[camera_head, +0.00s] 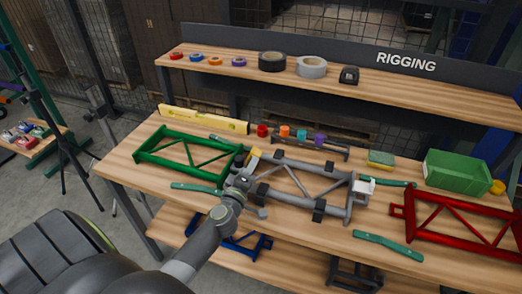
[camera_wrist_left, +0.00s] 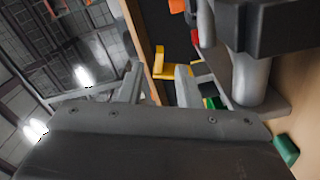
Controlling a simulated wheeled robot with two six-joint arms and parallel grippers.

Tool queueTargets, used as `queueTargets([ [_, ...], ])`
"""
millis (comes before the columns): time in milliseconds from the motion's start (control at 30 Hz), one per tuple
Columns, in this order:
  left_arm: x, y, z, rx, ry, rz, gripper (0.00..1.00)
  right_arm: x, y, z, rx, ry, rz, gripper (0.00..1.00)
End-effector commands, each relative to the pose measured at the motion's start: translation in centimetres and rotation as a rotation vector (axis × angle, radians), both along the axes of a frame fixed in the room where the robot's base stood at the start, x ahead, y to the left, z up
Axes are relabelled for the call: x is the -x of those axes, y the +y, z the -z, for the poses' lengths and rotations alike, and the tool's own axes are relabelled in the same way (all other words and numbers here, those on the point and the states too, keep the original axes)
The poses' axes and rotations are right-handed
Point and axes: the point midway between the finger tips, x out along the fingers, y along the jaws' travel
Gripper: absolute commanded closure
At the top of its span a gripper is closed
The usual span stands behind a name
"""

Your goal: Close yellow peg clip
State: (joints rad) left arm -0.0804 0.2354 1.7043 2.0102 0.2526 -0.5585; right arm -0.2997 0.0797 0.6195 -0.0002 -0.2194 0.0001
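The yellow peg clip (camera_head: 254,153) sits at the joint between the green frame (camera_head: 186,150) and the grey truss (camera_head: 302,181) on the bench. In the left wrist view the clip (camera_wrist_left: 176,70) looks L-shaped, with one arm standing off the other. My left gripper (camera_head: 247,172) is right at the clip, partly covering the joint. In the left wrist view its two fingers (camera_wrist_left: 159,76) are apart, with part of the clip showing between and just beyond the tips. I cannot tell whether a finger touches it. My right gripper does not show.
Black clamps (camera_head: 319,210) hold the grey truss. A red frame (camera_head: 459,222) lies at the right, with a green bin (camera_head: 457,173) behind it. Teal strips (camera_head: 388,246) lie near the front. A yellow level (camera_head: 204,119) and coloured pegs (camera_head: 284,131) stand behind the frames.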

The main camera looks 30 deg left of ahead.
Motion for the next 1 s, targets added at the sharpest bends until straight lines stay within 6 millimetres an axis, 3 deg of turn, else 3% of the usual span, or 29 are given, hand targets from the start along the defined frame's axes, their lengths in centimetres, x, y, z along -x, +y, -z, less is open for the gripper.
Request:
queueTargets([
  [200,-4.4,1.0,0.1,-0.002,-0.001,0.001,0.69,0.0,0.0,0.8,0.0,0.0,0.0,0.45],
  [400,-7.2,1.7,0.1,-0.002,0.0,0.0,0.69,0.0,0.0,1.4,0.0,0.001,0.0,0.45],
  [600,-8.4,2.0,0.1,0.0,0.0,0.0,0.69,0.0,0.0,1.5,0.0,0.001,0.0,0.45],
  [867,-8.6,2.1,0.0,-0.001,0.0,0.0,0.69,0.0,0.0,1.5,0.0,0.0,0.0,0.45],
  [1000,-8.6,2.1,0.0,-0.001,0.0,0.0,0.83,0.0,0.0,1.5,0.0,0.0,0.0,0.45],
])
